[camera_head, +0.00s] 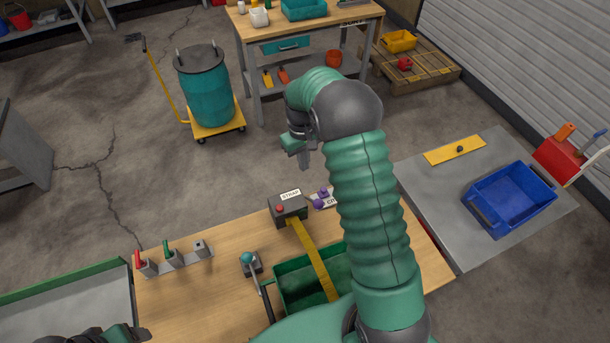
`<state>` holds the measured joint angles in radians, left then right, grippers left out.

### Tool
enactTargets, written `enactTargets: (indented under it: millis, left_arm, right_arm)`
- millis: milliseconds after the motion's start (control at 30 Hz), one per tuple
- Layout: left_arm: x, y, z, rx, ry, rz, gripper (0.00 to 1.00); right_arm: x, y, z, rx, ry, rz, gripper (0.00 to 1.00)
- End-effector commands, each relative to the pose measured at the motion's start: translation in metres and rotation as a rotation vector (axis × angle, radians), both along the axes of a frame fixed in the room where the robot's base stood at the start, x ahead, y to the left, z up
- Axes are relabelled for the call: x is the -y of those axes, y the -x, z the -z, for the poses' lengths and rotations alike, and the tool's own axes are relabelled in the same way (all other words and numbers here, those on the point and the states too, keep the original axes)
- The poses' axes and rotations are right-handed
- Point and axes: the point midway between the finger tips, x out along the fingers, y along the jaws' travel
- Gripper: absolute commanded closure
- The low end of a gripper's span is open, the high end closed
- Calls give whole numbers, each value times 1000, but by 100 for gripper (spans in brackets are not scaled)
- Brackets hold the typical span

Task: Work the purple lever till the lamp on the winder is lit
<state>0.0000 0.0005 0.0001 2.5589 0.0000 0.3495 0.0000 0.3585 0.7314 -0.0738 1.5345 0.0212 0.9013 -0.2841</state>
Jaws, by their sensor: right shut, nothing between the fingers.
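The purple lever (320,203) shows as small purple knobs at the back edge of the wooden table, partly hidden by my right arm. A grey box labelled STRAP (289,211), with a yellow strap coming from it, stands just left of the lever. It has a red dome (280,209) on top; I cannot tell whether this is the lamp or is lit. My right gripper (305,163) is shut and empty, above and behind the lever, apart from it. A dark and green part of my left arm shows at the bottom left edge; its fingers cannot be made out.
A green bin (290,287) and a teal-knobbed lever (248,259) are on the wooden table (200,300). Red and green handles (167,250) stand at its left. A blue crate (510,197) sits on the grey table at right. A teal drum (206,88) stands behind.

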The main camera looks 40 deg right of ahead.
Motion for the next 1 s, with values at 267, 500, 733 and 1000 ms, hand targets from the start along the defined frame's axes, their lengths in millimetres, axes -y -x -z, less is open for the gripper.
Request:
enactTargets:
  millis: [267,500,733,1000]
  left_arm:
    - [0,1,-4,-2,0,0,27]
    - [0,1,-7,-1,0,0,27]
    - [0,0,-20,-1,0,0,27]
    - [0,0,-41,-1,0,0,27]
  right_arm:
    - [-3,-1,-6,-19,11,-26,100]
    - [-1,-4,7,-25,8,-25,100]
    - [0,1,51,-27,7,-24,100]
    - [1,16,93,-24,8,-23,100]
